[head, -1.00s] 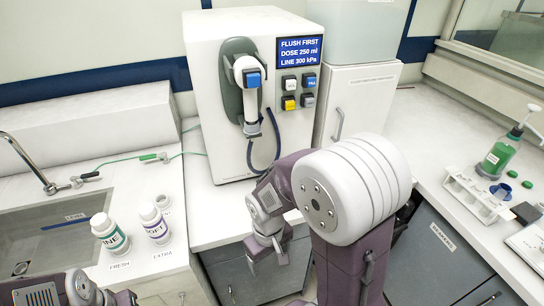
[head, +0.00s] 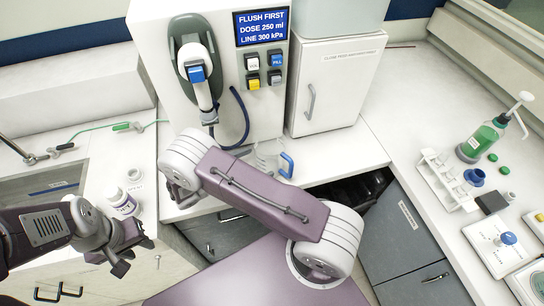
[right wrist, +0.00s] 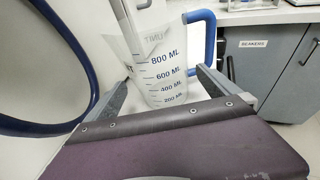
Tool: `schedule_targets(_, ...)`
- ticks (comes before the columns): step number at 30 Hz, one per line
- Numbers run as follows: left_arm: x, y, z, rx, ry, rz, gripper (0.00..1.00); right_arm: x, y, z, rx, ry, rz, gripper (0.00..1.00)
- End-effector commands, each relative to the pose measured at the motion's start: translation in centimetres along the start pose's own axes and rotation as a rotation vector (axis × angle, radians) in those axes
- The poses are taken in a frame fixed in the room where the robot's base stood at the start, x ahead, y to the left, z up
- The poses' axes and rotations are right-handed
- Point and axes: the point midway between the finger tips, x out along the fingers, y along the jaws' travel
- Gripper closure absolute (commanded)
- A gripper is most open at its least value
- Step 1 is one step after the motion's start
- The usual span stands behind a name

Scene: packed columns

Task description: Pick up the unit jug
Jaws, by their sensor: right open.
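The unit jug (right wrist: 158,62) is clear, with blue volume marks and a blue handle on its right. In the right wrist view it stands upright between the spread fingers of my right gripper (right wrist: 162,82), which is open; whether a finger touches it I cannot tell. In the head view the jug (head: 268,158) is on the counter in front of the white dispenser, partly hidden by my right arm, and its blue handle shows. My left gripper (head: 122,262) is in front of the left counter, apart from the jug; its opening is unclear.
The dispenser (head: 150,80) has a blue hose (head: 238,130) hanging left of the jug. A white cabinet (head: 335,85) stands behind right. A bottle (head: 122,203) is near my left gripper. The right counter holds a green pump bottle (head: 487,137) and a tube rack (head: 445,180).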

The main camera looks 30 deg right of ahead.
Motion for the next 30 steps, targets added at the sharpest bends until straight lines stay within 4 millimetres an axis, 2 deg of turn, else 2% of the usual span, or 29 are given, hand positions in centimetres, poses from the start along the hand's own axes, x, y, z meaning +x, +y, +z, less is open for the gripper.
schedule_targets(5,-0.9,0.1,-0.1,0.001,0.000,0.000,0.64,1.3,-0.1,0.3,-0.001,0.000,-0.004,0.00)
schedule_targets(8,-2.1,0.1,-0.2,0.001,0.000,0.000,0.64,3.3,0.0,0.5,-0.001,0.000,-0.007,0.00)
schedule_targets(12,-2.4,0.1,-0.3,0.001,0.000,0.000,0.64,5.2,0.1,0.2,0.001,0.000,-0.004,0.00)
schedule_targets(19,-2.3,0.1,-0.2,0.001,0.000,0.000,0.64,5.6,0.1,-0.1,0.002,0.002,-0.002,0.00)
schedule_targets(20,-2.3,0.1,-0.2,0.001,0.000,0.000,0.64,5.6,0.1,-0.1,0.002,0.002,-0.002,0.03)
schedule_targets(25,-2.3,0.1,-0.2,0.001,0.000,0.000,0.64,5.6,0.1,-0.1,0.002,0.002,-0.002,0.50)
schedule_targets(30,-2.3,0.1,-0.2,0.001,0.000,0.000,0.64,5.6,0.1,0.0,0.002,0.001,-0.002,0.53)
